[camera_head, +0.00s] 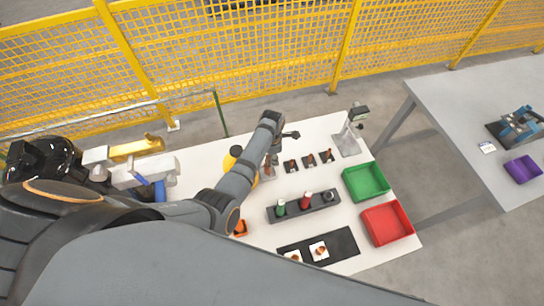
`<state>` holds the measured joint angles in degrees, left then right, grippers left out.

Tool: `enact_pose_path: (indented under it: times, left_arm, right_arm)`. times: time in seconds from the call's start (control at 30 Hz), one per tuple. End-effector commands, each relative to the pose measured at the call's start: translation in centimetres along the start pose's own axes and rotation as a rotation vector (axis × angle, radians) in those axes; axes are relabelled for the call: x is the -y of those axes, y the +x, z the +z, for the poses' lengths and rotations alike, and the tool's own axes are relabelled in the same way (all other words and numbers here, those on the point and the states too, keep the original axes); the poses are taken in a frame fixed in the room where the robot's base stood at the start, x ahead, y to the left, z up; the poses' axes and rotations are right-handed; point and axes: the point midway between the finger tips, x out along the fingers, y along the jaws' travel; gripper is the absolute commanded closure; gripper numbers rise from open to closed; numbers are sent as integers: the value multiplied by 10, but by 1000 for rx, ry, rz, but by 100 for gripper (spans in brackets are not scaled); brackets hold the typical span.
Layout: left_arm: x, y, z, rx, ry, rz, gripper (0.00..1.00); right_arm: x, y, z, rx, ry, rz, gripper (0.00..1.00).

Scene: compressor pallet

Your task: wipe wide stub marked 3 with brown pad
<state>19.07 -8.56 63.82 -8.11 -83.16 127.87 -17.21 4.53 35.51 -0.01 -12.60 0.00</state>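A dark mat (342,240) lies at the table's front and carries two white squares with brownish-orange pieces on them, one at the right (319,251) and one at the left (293,257); which is the brown pad I cannot tell. I cannot make out the wide stub marked 3; no number is legible. My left arm reaches in from the left across the table, and its small dark gripper (291,134) is above the table's far edge, apart from the mat. Its fingers are too small to read. My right gripper is not in view.
Green (366,182) and red (387,223) bins stand on the right. A dark rack (325,204) holds green and red cylinders. Several small dark holders (310,159) and a grey stand (347,140) are farther back. White-and-yellow machinery (140,170) is at left, yellow fencing (240,60) behind.

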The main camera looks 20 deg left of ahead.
Motion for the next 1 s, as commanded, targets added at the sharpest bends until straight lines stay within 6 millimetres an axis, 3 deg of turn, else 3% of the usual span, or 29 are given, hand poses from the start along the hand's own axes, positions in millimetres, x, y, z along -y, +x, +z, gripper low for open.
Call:
enact_pose_path:
  times: [0.77, 1.0]
  left_arm:
    - [0, 16, 0, 1, 0, 1, 96]
    - [0, 12, -8, -1, 0, 1, 96]
  right_arm:
    - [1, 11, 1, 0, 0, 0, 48]
    - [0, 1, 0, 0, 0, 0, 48]
